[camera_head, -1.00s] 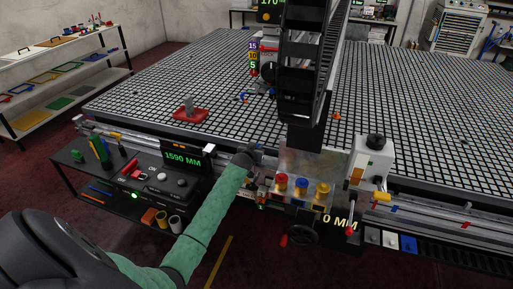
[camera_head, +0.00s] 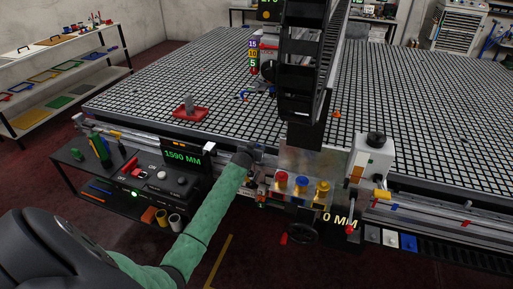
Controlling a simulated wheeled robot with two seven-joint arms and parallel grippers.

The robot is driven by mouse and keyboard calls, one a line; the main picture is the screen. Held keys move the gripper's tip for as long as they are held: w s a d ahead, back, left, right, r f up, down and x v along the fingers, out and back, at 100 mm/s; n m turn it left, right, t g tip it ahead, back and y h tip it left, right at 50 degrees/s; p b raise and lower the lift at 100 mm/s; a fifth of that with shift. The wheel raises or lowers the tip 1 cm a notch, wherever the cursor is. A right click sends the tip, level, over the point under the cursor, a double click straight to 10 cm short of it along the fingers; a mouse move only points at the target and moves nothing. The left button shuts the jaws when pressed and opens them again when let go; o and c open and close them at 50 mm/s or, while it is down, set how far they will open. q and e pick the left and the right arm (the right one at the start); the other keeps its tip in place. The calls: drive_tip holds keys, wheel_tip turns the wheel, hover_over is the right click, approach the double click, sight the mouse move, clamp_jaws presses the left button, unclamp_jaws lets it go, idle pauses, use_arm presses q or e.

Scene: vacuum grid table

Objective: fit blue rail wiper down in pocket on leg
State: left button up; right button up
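My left arm reaches in from the lower left, and my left gripper (camera_head: 251,153) is at the table's front rail, just left of the gantry carriage. It is small and dark there, and its fingers cannot be made out as open or shut. A blue block (camera_head: 408,242) sits at the right end of a row beside a white and a grey one on the front shelf; it may be the blue rail wiper. The gantry leg (camera_head: 306,134) stands right of my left gripper. The pocket cannot be made out. My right gripper is out of view.
The carriage has red, blue and yellow knobs (camera_head: 301,183) and a black handwheel (camera_head: 303,230). A control console (camera_head: 160,185) stands left of my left arm. A red-based tool (camera_head: 190,111) lies on the grid table (camera_head: 195,75). The tall gantry blocks the middle.

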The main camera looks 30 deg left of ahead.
use_arm(q)
drive_tip(key=shift+s+d, duration=0.15)
drive_tip(key=shift+s, duration=0.25)
drive_tip(key=b+v, duration=0.2)
drive_tip(key=v, duration=0.3)
drive_tip(key=shift+s+d+r, duration=0.1)
drive_tip(key=shift+s, duration=0.2)
drive_tip(key=shift+s+d+r+b, duration=0.15)
drive_tip(key=shift+s+r+b, duration=0.2)
drive_tip(key=shift+s, duration=0.2)
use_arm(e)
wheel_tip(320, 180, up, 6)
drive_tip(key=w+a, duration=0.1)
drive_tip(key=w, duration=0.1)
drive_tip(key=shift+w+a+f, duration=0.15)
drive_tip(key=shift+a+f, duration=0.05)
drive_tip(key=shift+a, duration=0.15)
use_arm(q)
drive_tip(key=shift+f, duration=0.1)
